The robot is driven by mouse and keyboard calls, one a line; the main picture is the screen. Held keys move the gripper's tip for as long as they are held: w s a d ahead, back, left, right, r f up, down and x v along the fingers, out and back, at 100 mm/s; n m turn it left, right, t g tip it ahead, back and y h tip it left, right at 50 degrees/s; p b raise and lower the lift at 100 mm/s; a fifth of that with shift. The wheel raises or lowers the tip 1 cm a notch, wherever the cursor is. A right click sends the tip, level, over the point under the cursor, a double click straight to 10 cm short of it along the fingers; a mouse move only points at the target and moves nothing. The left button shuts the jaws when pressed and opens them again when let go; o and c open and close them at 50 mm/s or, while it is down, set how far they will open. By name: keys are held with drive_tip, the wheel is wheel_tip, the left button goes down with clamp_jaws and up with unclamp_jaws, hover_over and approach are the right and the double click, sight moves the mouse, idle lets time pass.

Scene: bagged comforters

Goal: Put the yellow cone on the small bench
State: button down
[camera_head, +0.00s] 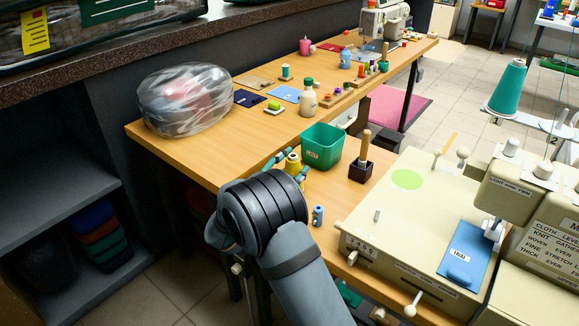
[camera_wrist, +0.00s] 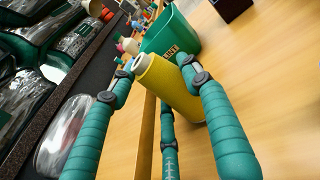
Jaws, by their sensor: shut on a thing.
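The yellow cone (camera_head: 293,166) shows just beyond my wrist in the head view, near the green bin. In the wrist view the yellow cone (camera_wrist: 168,88) sits between the teal fingers of my gripper (camera_wrist: 155,66), which is shut on it. In the head view my gripper (camera_head: 284,160) is mostly hidden behind my dark wrist. The cone's lower part is hidden there, and I cannot tell if it touches the wood below. I cannot tell for sure which surface is the small bench.
A green bin (camera_head: 323,146) stands right beside the cone, with a dark box (camera_head: 361,170) to its right. A clear-wrapped bundle (camera_head: 185,100) lies at the table's left end. A sewing machine (camera_head: 430,215) fills the right. A blue spool (camera_head: 318,215) stands near my wrist.

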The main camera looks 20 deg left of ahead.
drive_tip(key=shift+f+b, duration=0.55)
drive_tip(key=shift+b, duration=0.05)
idle(0.3)
drive_tip(key=c, duration=0.8)
unclamp_jaws()
drive_tip(key=shift+o, duration=0.9)
drive_tip(key=o, duration=0.4)
drive_tip(key=shift+o, duration=0.5)
drive_tip(key=shift+s+a+r+p, duration=0.1)
drive_tip(key=shift+s+r+p, duration=0.3)
drive_tip(key=shift+s, duration=0.4)
drive_tip(key=shift+s+a+r+p, duration=0.1)
drive_tip(key=shift+s+r+p, duration=0.15)
drive_tip(key=shift+s+r, duration=0.45)
drive_tip(key=shift+s+a+r+p, duration=0.1)
drive_tip(key=shift+s+r+p, duration=0.2)
drive_tip(key=shift+s, duration=0.65)
drive_tip(key=shift+s, duration=0.1)
